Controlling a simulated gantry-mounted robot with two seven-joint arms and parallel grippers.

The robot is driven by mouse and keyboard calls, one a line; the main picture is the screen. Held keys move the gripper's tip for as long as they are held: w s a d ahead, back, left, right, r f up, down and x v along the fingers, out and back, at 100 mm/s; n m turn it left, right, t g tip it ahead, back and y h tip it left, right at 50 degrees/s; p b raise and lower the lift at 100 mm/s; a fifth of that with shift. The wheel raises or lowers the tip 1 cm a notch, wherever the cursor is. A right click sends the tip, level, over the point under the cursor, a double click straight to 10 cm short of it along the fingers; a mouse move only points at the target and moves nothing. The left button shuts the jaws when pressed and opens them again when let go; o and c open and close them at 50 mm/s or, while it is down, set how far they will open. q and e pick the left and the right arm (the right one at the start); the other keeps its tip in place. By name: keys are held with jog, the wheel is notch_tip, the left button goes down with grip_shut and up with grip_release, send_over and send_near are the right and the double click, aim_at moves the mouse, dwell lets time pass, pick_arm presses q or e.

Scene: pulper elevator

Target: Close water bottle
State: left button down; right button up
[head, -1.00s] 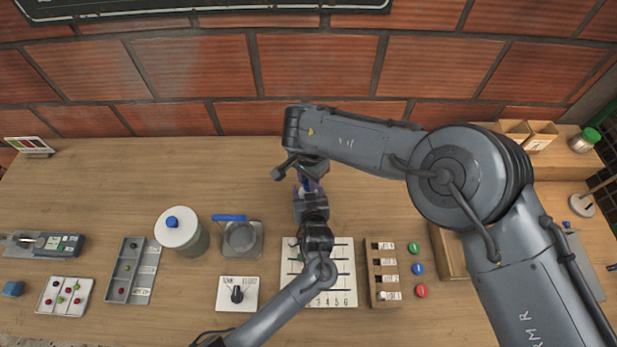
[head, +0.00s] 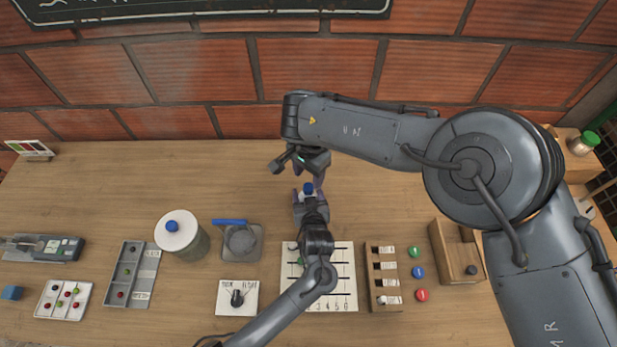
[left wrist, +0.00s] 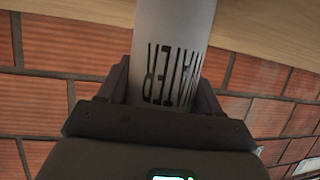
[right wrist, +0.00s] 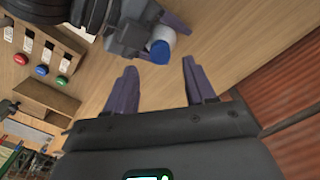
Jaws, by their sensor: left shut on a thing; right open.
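The water bottle is white with dark WATER lettering, seen in the left wrist view (left wrist: 172,50). My left gripper (head: 310,205) is shut around its body; its fingers flank the bottle in the left wrist view (left wrist: 165,88). A blue cap (head: 308,188) sits on the bottle's top end. The right wrist view shows the cap (right wrist: 160,52) and some of the white body (right wrist: 166,34). Whether the cap is fully tight cannot be told. My right gripper (right wrist: 160,72) is open and empty, its fingers apart from the cap; in the head view it is just behind the bottle.
A white-lidded jar (head: 177,230) and a grey box with a blue handle (head: 242,242) stand left of the bottle. A numbered board (head: 345,275), a slotted wooden block (head: 383,278) and coloured buttons (head: 417,272) lie in front. The table behind the jar is clear.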

aim_at(308, 187)
jog(key=shift+r, duration=0.15)
jog(key=shift+c, duration=0.4)
jog(key=shift+r, duration=0.2)
notch_tip(308, 187, up, 3)
jog(key=n, duration=0.3)
jog(key=shift+f, duration=4)
